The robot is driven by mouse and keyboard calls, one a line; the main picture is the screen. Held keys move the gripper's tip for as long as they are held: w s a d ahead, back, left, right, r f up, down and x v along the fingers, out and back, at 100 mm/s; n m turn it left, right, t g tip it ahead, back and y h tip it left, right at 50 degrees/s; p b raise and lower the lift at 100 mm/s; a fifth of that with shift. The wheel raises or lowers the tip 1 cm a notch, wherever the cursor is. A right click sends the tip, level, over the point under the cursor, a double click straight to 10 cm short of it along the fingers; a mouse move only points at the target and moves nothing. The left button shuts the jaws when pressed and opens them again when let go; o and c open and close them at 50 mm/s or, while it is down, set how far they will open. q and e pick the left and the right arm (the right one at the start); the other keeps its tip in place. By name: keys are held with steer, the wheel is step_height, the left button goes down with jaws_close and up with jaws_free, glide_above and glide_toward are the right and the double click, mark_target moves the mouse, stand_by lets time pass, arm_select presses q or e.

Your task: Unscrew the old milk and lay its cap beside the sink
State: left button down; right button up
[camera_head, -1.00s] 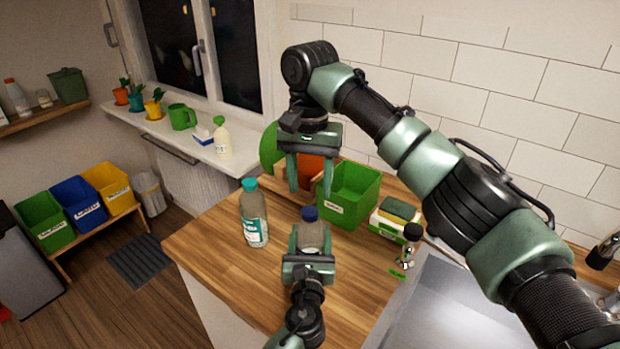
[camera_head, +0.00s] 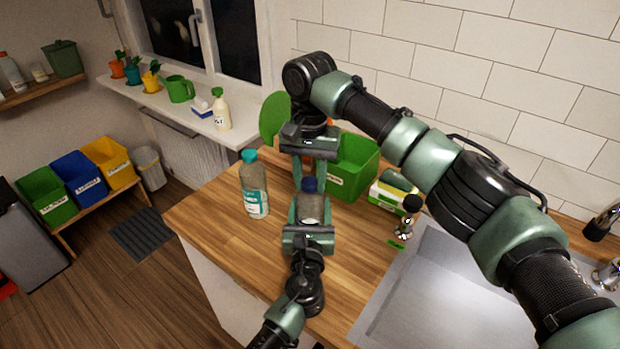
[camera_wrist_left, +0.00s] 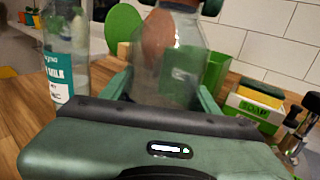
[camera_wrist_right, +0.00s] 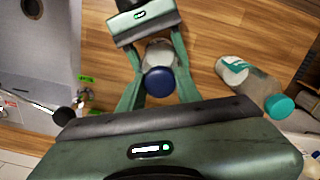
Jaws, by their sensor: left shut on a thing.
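A clear bottle with a dark blue cap (camera_head: 310,185) stands upright on the wooden counter (camera_head: 240,262). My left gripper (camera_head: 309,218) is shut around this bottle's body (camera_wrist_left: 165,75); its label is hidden. My right gripper (camera_head: 310,172) points down from above, its fingers apart on either side of the cap. In the right wrist view the cap (camera_wrist_right: 159,82) lies between the fingers, with a gap visible at each side. A second bottle (camera_head: 254,190), with a teal cap and a label reading MILK, stands to the left. The steel sink (camera_head: 440,290) is at right.
A green bin (camera_head: 355,168) stands close behind the grippers. A sponge on a box (camera_head: 396,188) and a small black-topped item (camera_head: 408,218) stand near the sink, with a green tag (camera_head: 396,244) on the counter beside it. Counter at front left is clear.

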steer(key=n, duration=0.3)
jaws_close()
steer(key=n, duration=0.9)
steer(key=shift+n, duration=0.3)
steer(key=n, duration=0.5)
steer(key=shift+r+n, duration=0.1)
steer(key=shift+n, duration=0.2)
steer(key=o, duration=1.1)
jaws_free()
steer(key=shift+r, duration=0.1)
